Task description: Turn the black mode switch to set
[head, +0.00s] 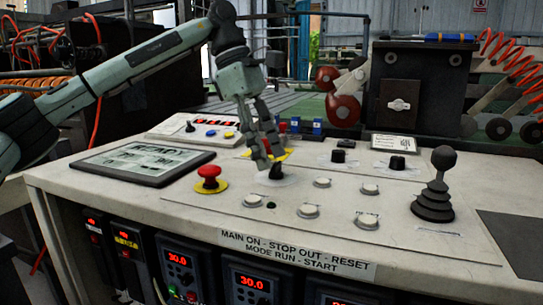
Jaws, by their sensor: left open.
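My left gripper (268,160) comes down from the upper left over the control panel (225,204). It is open, its fingertips just above and beside a small black switch (276,171) on a pale plate. I cannot tell whether they touch it. The gripper hides part of this switch and its surroundings. Two other black knobs stand farther right, one behind the buttons (338,156) and one nearer the lever (397,163). Their markings are too small to read, so I cannot tell which control is the mode switch. My right gripper is not in view.
A red mushroom button (209,175) on a yellow base stands left of the gripper, by a dark-framed screen (143,161). Several pale round buttons (308,210) lie in front and to the right. A tall black lever (435,190) stands at the right.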

